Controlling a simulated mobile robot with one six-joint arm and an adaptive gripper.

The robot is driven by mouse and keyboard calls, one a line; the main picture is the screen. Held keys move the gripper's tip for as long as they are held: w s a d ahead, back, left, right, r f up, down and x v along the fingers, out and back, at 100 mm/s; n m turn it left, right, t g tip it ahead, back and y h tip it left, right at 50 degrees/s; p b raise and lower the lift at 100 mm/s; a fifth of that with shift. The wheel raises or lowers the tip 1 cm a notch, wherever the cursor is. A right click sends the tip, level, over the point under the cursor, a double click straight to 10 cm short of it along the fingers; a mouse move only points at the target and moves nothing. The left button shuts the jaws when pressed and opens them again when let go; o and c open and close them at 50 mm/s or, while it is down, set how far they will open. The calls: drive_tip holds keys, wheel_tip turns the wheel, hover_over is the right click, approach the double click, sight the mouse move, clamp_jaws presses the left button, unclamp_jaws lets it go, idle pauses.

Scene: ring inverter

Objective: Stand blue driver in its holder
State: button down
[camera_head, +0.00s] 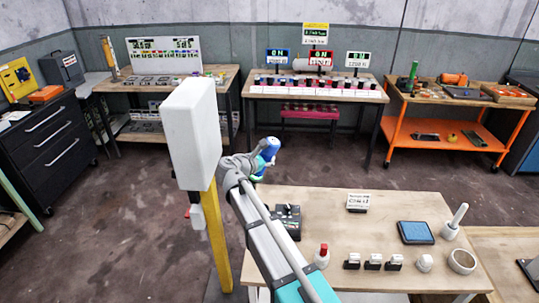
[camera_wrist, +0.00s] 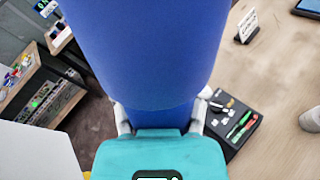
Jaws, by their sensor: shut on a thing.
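The blue driver (camera_wrist: 150,50) fills the upper middle of the wrist view as a thick blue cylinder. My gripper (camera_wrist: 161,117) is shut on it, with a pale finger on each side and the teal housing below. In the head view a blue part (camera_head: 269,148) shows at the end of my arm, above the near table's back left corner. The driver's tip is out of the wrist view. A black tray (camera_wrist: 232,122) with green, red and white pieces lies below right; it also shows in the head view (camera_head: 288,220). I cannot make out which thing is the driver's holder.
A white box (camera_head: 195,130) on a yellow post (camera_head: 217,235) stands close left of my arm. The near table (camera_head: 330,215) bears a sign (camera_head: 359,202), a blue pad (camera_head: 415,232), a red-topped white piece (camera_head: 322,257), small blocks and a ring (camera_head: 462,261).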

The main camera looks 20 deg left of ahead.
drive_tip(key=r+n+t, duration=0.1)
drive_tip(key=n, duration=0.1)
drive_tip(key=a+r+n+t+b, duration=0.1)
drive_tip(key=n, duration=0.1)
drive_tip(key=shift+r+t, duration=0.25)
drive_tip(key=shift+t, duration=0.15)
drive_tip(key=shift+n, duration=0.3)
wheel_tip(320, 180, down, 16)
drive_tip(key=b, duration=1.6)
drive_tip(key=shift+f+b, duration=0.25)
drive_tip(key=shift+b, duration=0.1)
drive_tip(key=shift+f, duration=0.15)
idle(0.5)
drive_tip(key=shift+c, duration=0.4)
unclamp_jaws()
drive_tip(key=shift+s, duration=0.1)
drive_tip(key=shift+s, duration=0.1)
